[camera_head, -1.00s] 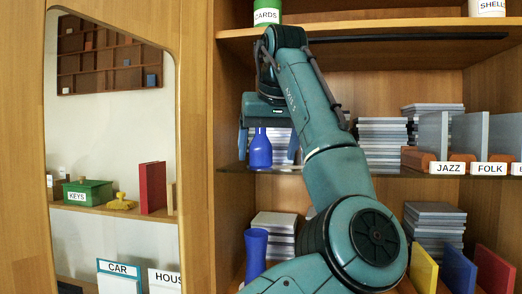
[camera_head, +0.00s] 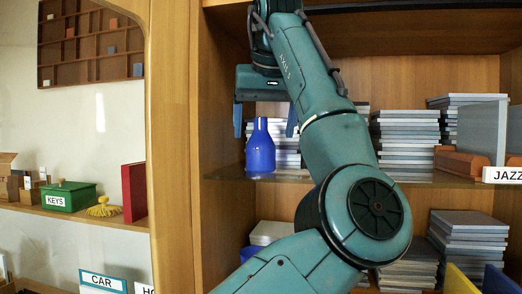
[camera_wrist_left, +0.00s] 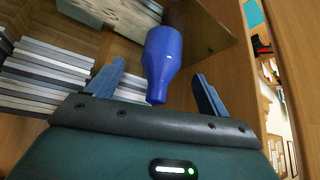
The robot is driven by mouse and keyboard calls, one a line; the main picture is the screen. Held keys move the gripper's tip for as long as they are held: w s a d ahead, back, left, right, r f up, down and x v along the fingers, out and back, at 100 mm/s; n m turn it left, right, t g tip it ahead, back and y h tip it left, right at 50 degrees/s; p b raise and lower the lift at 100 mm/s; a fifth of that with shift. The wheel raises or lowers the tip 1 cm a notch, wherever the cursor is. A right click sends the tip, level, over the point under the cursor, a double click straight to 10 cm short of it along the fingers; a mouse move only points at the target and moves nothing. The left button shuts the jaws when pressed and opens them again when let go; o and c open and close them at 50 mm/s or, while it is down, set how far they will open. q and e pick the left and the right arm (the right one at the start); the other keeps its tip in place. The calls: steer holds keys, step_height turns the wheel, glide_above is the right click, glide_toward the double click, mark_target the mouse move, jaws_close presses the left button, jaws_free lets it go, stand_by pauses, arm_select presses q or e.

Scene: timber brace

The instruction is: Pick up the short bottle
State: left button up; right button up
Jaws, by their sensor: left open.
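A blue bottle (camera_head: 260,150) with a narrow neck stands upright on the glass shelf. It also shows in the left wrist view (camera_wrist_left: 163,58), its neck towards my gripper. My left gripper (camera_head: 264,122) is open and empty, with one finger on each side of the bottle's upper part in the head view. In the left wrist view the two fingers (camera_wrist_left: 156,87) stand apart, with the bottle's neck between them and gaps on both sides. A second blue vessel (camera_head: 248,254) stands on the lower shelf, mostly hidden by my left arm. My right gripper is out of view.
Stacks of grey cases (camera_head: 404,145) stand right of the bottle and also behind it. The wooden cabinet wall (camera_head: 223,135) is close on the left. A JAZZ label (camera_head: 504,175) is at the right. A green KEYS box (camera_head: 68,196) sits on the left niche shelf.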

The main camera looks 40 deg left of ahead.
mark_target(262, 131)
arm_select(q)
steer(key=x, duration=0.4)
steer(key=shift+a+f, duration=0.2)
steer(key=shift+f, duration=0.05)
steer(key=c, duration=1.2)
steer(key=shift+r, duration=0.1)
